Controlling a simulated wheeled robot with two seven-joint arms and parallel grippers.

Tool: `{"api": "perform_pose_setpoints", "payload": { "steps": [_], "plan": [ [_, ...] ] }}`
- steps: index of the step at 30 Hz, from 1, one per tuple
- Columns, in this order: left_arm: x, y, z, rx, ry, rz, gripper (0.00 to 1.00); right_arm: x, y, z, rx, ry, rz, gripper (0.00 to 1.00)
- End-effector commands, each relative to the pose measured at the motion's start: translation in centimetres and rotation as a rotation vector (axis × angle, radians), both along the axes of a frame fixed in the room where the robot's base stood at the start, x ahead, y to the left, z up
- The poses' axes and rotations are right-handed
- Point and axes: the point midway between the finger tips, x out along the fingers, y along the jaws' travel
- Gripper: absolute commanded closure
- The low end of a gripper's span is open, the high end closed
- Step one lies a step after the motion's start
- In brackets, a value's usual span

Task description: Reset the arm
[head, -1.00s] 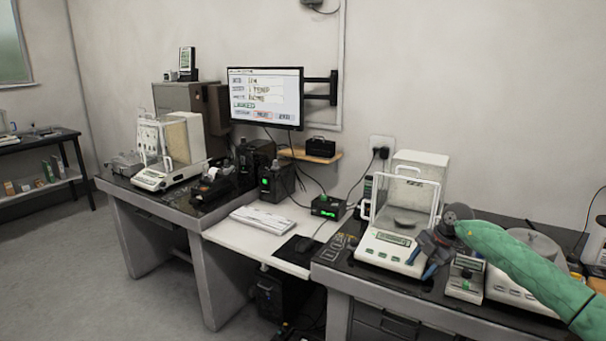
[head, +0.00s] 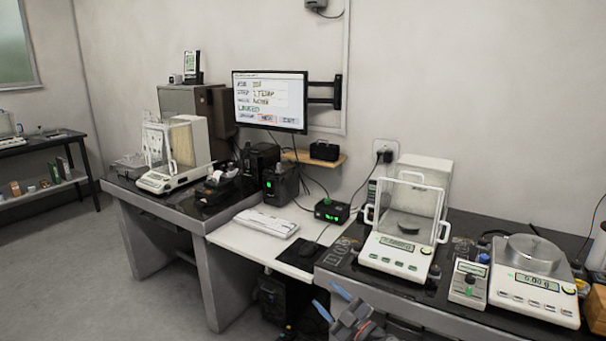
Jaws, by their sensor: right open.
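My right gripper (head: 338,304) shows at the bottom edge, in front of the right weighing table (head: 460,318). Its blue-tipped fingers are apart, and nothing shows between them. It is clear of the balances, and the rest of my right arm is out of the picture. My left gripper is not in view.
An enclosed balance (head: 400,245) and an open-pan balance (head: 535,280) stand on the right table, with a small grey device (head: 467,283) between them. A keyboard (head: 267,222) lies on the white desk below a monitor (head: 269,101). Another enclosed balance (head: 168,178) stands left.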

Motion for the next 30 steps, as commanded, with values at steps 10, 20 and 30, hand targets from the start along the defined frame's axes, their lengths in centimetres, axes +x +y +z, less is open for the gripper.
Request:
{"api": "perform_pose_setpoints", "payload": {
  "steps": [10,20,30],
  "plan": [
    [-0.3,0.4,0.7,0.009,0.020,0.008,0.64,-5.5,-4.1,-5.2,0.226,0.326,-0.429,0.50],
    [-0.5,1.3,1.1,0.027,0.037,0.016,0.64,-15.7,-7.7,-14.2,0.239,0.821,-0.733,0.50],
    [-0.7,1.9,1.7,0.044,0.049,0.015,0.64,-32.2,-8.0,-21.0,0.093,1.423,-0.816,0.50]
  ]
}}
